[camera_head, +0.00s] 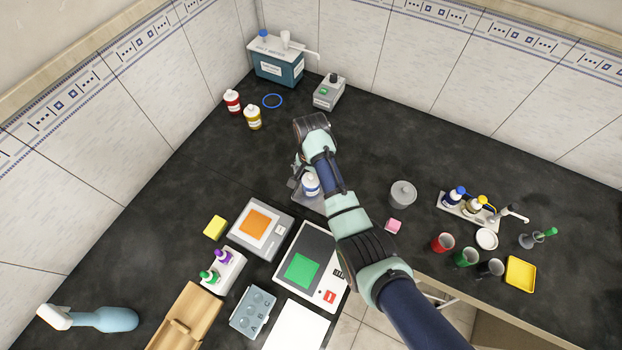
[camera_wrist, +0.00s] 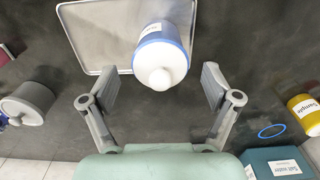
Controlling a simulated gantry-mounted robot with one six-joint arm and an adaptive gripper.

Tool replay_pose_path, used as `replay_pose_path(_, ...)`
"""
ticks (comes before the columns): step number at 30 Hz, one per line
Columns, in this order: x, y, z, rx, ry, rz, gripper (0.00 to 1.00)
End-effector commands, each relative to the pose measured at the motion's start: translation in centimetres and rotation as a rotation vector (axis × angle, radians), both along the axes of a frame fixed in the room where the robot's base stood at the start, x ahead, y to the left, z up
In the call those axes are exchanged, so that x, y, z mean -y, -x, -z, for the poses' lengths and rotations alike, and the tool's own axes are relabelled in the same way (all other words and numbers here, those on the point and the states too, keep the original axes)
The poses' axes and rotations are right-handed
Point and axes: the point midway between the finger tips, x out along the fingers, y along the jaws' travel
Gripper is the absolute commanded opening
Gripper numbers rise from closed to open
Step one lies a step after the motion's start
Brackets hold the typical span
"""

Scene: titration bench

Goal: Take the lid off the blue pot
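The blue pot (camera_head: 310,186) stands upright on a grey metal tray (camera_wrist: 88,38), partly beside my arm in the head view. My gripper (camera_wrist: 161,84) is open and empty, with one finger on each side of the lid in the picture and visible gaps between. In the head view my gripper (camera_head: 296,178) is mostly hidden by my wrist, close to the pot's left side. Its exact height against the lid is unclear.
A grey lidded pot (camera_head: 402,194) stands to the right. Red (camera_head: 232,102) and yellow (camera_head: 253,118) bottles and a blue ring (camera_head: 272,101) are behind left. A grey device with an orange pad (camera_head: 259,224) and a scale with a green pad (camera_head: 302,271) stand in front.

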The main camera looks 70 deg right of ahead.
Motion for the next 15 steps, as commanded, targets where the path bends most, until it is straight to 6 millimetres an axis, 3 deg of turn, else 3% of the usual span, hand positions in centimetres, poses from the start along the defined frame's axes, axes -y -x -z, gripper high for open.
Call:
replay_pose_path(1, 0.0, 0.0, -0.01, 0.0, 0.0, 0.0, 0.78)
replay_pose_path(8, -0.01, 0.0, -0.02, 0.0, 0.0, 0.0, 0.4)
replay_pose_path(15, 0.0, 0.0, -0.03, 0.0, 0.0, 0.0, 0.39)
